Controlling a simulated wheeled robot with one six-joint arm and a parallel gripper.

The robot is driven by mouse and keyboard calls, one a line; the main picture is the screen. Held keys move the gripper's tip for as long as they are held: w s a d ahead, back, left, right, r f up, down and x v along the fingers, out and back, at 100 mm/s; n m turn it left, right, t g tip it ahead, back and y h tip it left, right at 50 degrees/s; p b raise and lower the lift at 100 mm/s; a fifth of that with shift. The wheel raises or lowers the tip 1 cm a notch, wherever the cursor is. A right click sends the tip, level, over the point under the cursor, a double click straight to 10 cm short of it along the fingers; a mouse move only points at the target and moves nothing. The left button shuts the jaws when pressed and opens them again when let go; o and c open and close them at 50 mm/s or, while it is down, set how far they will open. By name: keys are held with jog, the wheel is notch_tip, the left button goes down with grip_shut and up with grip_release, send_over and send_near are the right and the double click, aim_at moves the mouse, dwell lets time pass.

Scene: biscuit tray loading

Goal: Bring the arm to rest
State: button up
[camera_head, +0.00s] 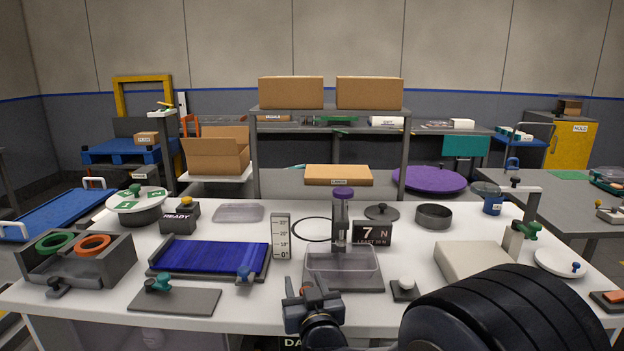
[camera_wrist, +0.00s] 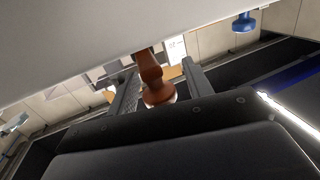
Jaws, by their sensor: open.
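My gripper (camera_head: 306,284) is at the front edge of the white table, in front of the clear tray, with its two fingers pointing up and apart. In the wrist view my gripper (camera_wrist: 158,88) is open, with one finger on each side. A brown-orange knob (camera_wrist: 152,75) shows between the fingers in that view; I cannot tell how far off it is, and no contact shows. My arm enters from the bottom of the head view, partly out of frame.
The white table (camera_head: 215,308) holds a clear tray (camera_head: 343,262) under a purple-topped post, a blue mat (camera_head: 212,257), a grey plate (camera_head: 180,300) and a digital display (camera_head: 372,235). A large black ribbed cylinder (camera_head: 500,315) fills the lower right. A blue knob (camera_wrist: 243,22) shows in the wrist view.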

jog(key=v, duration=1.1)
jog(key=x, duration=1.1)
jog(key=shift+w, duration=0.1)
jog(key=shift+d+r+y+p, duration=0.2)
jog(key=shift+y+p, duration=0.1)
jog(key=shift+p, duration=0.3)
jog(key=shift+n+y+p, duration=0.45)
jog(key=shift+n+y, duration=0.05)
jog(key=n+g+y+p, duration=0.1)
jog(key=p, duration=0.1)
jog(key=shift+d+y+p, duration=0.15)
jog(key=shift+y+p, duration=0.15)
jog(key=shift+y, duration=0.1)
